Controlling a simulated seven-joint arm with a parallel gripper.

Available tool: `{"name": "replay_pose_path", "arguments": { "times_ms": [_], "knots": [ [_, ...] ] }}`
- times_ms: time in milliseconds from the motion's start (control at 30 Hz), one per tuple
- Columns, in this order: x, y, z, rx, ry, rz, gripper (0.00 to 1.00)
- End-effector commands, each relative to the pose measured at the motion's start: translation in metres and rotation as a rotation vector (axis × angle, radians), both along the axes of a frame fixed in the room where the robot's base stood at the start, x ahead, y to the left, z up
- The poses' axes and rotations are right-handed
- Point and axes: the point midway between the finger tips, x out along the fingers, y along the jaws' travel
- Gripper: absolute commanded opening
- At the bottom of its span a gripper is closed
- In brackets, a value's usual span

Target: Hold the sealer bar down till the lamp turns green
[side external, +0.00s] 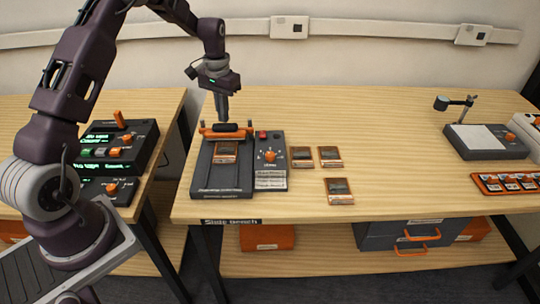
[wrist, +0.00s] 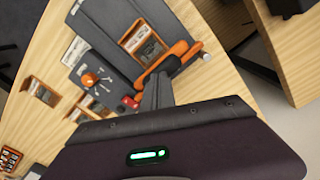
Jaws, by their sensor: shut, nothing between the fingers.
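The sealer (side external: 221,180) is a dark flat unit on the wooden bench. Its orange sealer bar (side external: 207,133) with a black grip spans the back end; the bar also shows in the wrist view (wrist: 181,50). An orange-framed card (side external: 225,153) lies on the bed just in front of the bar. A small red lamp (side external: 263,134) sits on the control box beside it and shows red in the wrist view (wrist: 128,102). My gripper (side external: 223,119) is shut and empty, pointing down at the bar's grip. I cannot tell whether its tips touch the bar.
The control box (side external: 270,157) has an orange knob. Several orange-framed cards (side external: 331,156) lie to its right. A grey device with a jointed stand (side external: 481,141) and an orange tray (side external: 511,183) are at the far right. The middle right of the bench is clear.

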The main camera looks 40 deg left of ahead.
Motion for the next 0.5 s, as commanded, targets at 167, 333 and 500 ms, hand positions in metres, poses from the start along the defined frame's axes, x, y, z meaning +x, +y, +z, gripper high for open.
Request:
{"name": "replay_pose_path", "arguments": {
  "times_ms": [167,333,500],
  "knots": [
    [0.000,0.000,-0.001,0.000,0.000,0.000,0.00],
    [0.000,0.000,-0.006,0.000,0.000,0.000,0.00],
    [0.000,0.000,-0.011,0.000,0.000,0.000,0.00]
  ]
}}
